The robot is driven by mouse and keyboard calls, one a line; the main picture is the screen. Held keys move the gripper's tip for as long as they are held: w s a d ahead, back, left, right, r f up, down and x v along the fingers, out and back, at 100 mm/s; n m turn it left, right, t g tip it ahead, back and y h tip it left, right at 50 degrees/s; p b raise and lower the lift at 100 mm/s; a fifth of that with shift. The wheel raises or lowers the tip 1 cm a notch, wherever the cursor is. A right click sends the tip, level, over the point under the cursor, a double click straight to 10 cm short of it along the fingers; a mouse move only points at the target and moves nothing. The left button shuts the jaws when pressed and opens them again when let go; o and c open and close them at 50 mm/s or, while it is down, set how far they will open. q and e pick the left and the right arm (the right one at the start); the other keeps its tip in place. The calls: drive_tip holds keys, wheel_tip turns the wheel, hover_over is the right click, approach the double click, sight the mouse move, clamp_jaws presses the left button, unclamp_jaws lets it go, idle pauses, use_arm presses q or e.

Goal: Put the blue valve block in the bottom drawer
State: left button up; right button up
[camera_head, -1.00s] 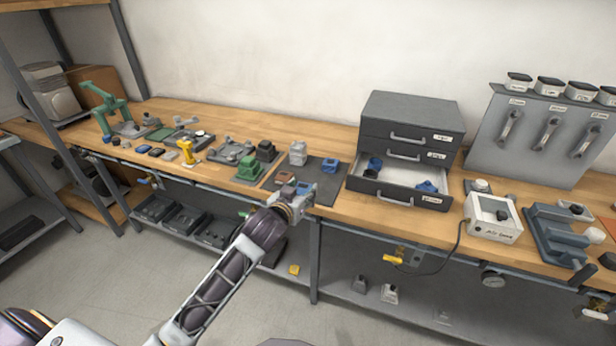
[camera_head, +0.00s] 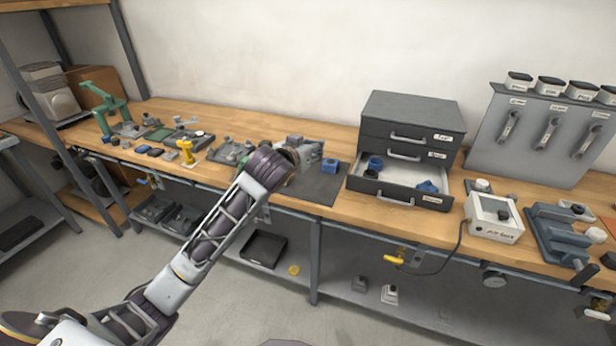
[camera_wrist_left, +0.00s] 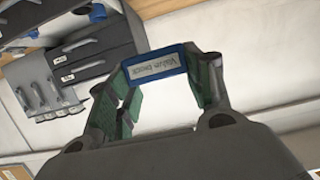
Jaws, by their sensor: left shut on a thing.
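My left gripper (camera_head: 308,153) is raised over the dark mat (camera_head: 318,190) on the bench, left of the drawer cabinet. In the left wrist view the gripper (camera_wrist_left: 160,75) is shut on the blue valve block (camera_wrist_left: 157,64), which has a white label reading like "Valve block". The bottom drawer (camera_head: 402,197) stands open. Blue parts (camera_head: 427,186) lie at its right, and blue and black parts at its left; its middle is bare. My right gripper is not in view.
The cabinet's upper drawers (camera_head: 408,135) are shut. A white device (camera_head: 494,217) with a cable stands right of the cabinet. Several fixtures and parts fill the bench to the left.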

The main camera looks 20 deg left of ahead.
sight(310, 143)
use_arm(q)
drive_tip(key=w+r, duration=0.3)
drive_tip(key=r, duration=0.1)
drive_tip(key=shift+w+a+r, duration=0.1)
drive_tip(key=shift+a, duration=0.2)
drive_tip(key=shift+w+a+r, duration=0.1)
drive_tip(key=shift+w+r, duration=0.15)
drive_tip(key=shift+w, duration=0.25)
drive_tip(key=shift+w+a+r, duration=0.1)
drive_tip(key=shift+w+r, duration=0.1)
drive_tip(key=shift+w, duration=0.25)
drive_tip(key=w+f, duration=0.1)
drive_tip(key=f, duration=0.5)
drive_tip(key=w+a+f, duration=0.1)
drive_tip(key=f, duration=0.5)
drive_tip(key=w+a+f, duration=0.1)
drive_tip(key=w+f, duration=0.1)
drive_tip(key=f, duration=0.4)
drive_tip(key=shift+a+f+b, duration=0.1)
drive_tip(key=shift+f+b, duration=0.25)
drive_tip(key=shift+f, duration=0.65)
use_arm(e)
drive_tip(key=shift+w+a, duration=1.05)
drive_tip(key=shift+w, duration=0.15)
use_arm(q)
drive_tip(key=shift+f, duration=0.15)
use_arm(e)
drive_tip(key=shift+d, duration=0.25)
